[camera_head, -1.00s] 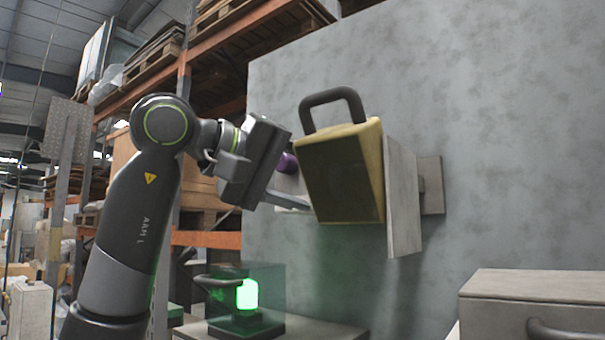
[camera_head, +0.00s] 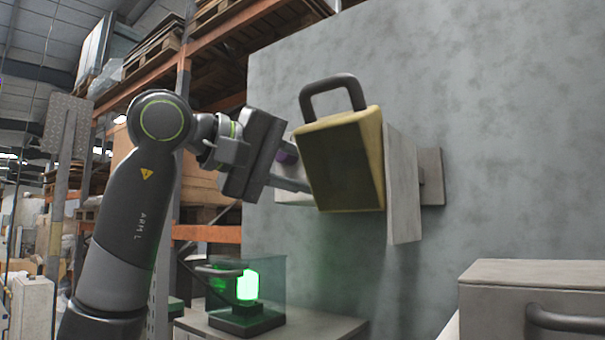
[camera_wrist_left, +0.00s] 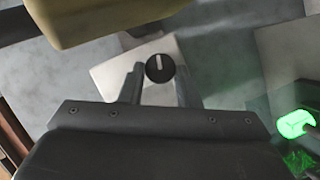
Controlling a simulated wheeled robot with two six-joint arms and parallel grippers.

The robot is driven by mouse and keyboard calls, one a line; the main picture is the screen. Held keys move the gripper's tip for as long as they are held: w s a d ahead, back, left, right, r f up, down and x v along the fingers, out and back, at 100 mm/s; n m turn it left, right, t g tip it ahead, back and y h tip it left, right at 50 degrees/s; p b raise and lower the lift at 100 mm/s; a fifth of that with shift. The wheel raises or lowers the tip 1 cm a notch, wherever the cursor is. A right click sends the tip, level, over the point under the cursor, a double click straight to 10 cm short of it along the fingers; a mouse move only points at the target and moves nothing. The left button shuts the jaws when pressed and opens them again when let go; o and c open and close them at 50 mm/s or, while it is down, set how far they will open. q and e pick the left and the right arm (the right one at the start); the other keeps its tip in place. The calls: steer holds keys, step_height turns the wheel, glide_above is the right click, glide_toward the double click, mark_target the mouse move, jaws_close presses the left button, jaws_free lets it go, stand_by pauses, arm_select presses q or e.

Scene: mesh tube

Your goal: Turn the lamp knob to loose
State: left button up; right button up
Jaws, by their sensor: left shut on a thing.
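A round dark knob (camera_wrist_left: 159,68) with a white pointer mark sits on a pale plate (camera_wrist_left: 108,75) in the left wrist view. Its pointer is nearly upright in that picture. My left gripper (camera_wrist_left: 159,80) is shut on the knob, one finger on each side. In the head view my left gripper (camera_head: 287,168) reaches the wall left of a yellow lamp (camera_head: 376,150) with a dark front and a black top handle. A small purple part (camera_head: 287,154) shows by the fingers; I cannot tell whether it is the knob's side. My right gripper is not in view.
A pale bracket panel (camera_head: 404,185) stands right of the lamp on the grey wall (camera_head: 500,130). Below, a clear box (camera_head: 276,272) holds a glowing green light (camera_head: 247,287). A drawer unit (camera_head: 530,272) with a dark handle is at the lower right.

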arm_select(q)
steer(key=shift+s+d+f+n+t+h+b, duration=0.1)
steer(key=shift+f+n+t+h+b, duration=0.3)
steer(key=shift+n+t+b, duration=1.65)
steer(key=shift+d+f+n+t+h+b, duration=0.15)
steer(key=shift+f+n+h+b, duration=0.2)
steer(key=shift+n+b, duration=3.65)
steer(key=shift+s+d+f+n+t+h+b, duration=0.1)
steer(key=shift+f+n+t+h+b, duration=0.3)
steer(key=shift+n+t+b, duration=2.4)
steer(key=n+g+p, duration=0.1)
steer(key=n+g, duration=0.2)
steer(key=shift+r+p, duration=0.15)
steer(key=shift+p, duration=0.15)
steer(key=o, duration=1)
steer(key=shift+a+r, duration=0.1)
steer(key=b+v, duration=0.7)
steer(key=v, duration=1)
steer(key=shift+s+a, duration=0.1)
steer(key=shift+a, duration=0.15)
